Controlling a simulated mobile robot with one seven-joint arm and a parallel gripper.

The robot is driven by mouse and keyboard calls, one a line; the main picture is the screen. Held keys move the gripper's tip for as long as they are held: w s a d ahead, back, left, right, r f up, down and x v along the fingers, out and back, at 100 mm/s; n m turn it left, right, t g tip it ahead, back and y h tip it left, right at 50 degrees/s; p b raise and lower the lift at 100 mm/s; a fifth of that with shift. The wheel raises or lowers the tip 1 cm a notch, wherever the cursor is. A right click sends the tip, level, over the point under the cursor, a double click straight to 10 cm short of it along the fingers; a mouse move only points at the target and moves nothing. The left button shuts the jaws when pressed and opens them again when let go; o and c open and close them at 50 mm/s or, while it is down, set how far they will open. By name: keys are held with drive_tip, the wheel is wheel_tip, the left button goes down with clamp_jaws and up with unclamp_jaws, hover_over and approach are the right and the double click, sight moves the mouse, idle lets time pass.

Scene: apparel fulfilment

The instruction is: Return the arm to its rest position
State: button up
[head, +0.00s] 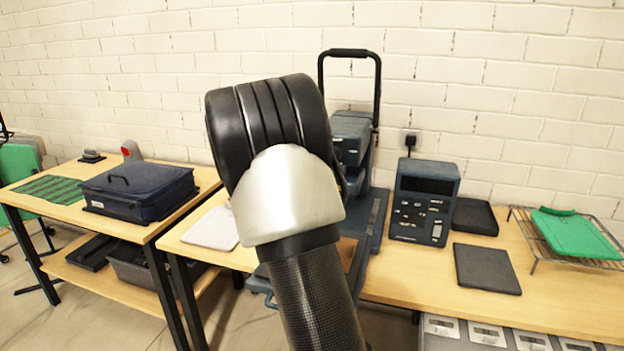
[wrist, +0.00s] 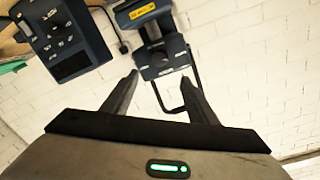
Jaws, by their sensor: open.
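My arm rises in the middle of the head view, with a large black and silver joint in front of the heat press (head: 352,140). My gripper is hidden behind the arm in that view. In the wrist view my gripper (wrist: 158,88) shows two dark fingers spread wide apart with nothing between them. Beyond the fingers, the press (wrist: 160,50) and its black handle appear upside down against the white brick wall.
A blue control box (head: 424,200) stands right of the press. A dark pad (head: 486,269) lies on the wooden table (head: 560,300). A green folded garment (head: 575,234) rests on a wire rack (head: 537,258). A dark blue case (head: 138,190) sits on the left table (head: 90,222).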

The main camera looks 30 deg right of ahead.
drive_tip(key=shift+v, duration=1.05)
